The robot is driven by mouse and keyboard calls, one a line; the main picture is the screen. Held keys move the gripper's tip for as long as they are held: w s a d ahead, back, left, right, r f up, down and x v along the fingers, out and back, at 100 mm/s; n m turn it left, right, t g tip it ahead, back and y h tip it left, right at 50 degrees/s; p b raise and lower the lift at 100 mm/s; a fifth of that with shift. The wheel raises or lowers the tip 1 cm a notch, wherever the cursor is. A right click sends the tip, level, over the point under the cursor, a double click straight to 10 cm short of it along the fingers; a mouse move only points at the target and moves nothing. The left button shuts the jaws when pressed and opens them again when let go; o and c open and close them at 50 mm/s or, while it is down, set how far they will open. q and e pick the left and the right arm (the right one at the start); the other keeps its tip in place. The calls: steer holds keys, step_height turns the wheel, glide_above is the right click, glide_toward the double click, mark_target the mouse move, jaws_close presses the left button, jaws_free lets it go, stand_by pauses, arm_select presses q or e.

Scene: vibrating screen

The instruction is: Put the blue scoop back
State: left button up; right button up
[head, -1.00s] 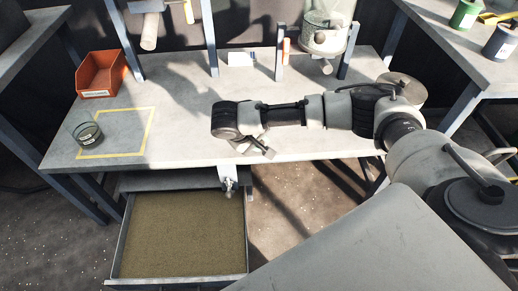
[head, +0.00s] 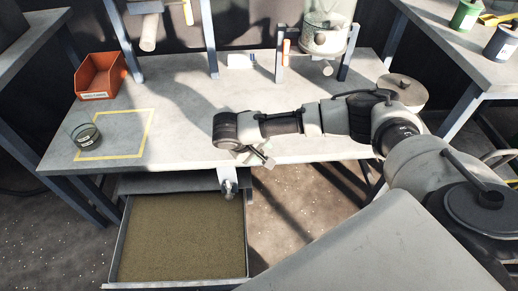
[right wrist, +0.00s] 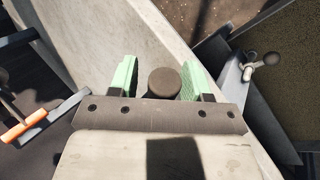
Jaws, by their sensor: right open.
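I cannot make out a blue scoop in either view. My right gripper (head: 262,156) is over the front edge of the workbench (head: 190,120), right of the yellow outlined square. In the right wrist view its green-padded fingers (right wrist: 163,80) are apart. A dark round-topped cylinder (right wrist: 164,82) shows between them; I cannot tell whether it is a separate thing or part of the gripper. My left gripper is not in view.
An open drawer of sandy grain (head: 185,238) sticks out below the bench, with a knobbed metal fitting (head: 228,182) above its right side. An orange bin (head: 100,75) and glass jar (head: 86,135) stand at left. Blue-grey posts (head: 280,60) stand at the back. The bench's middle is clear.

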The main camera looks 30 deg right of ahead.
steer(key=w+p+v, duration=0.1)
steer(key=p+v, duration=0.3)
steer(key=v, duration=0.8)
steer(key=s+a+f+n+y, duration=0.3)
steer(key=s+a+f+y, duration=0.55)
steer(key=s+a, duration=0.3)
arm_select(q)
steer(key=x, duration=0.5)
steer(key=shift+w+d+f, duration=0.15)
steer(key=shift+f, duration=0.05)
arm_select(e)
steer(key=s+d+f+m+t+h, duration=0.1)
steer(key=s+d+f+m+t, duration=0.1)
steer(key=s+d+f, duration=0.5)
steer(key=s+d, duration=0.5)
steer(key=shift+s, duration=0.2)
steer(key=shift+f+h, duration=0.1)
steer(key=shift+h, duration=0.15)
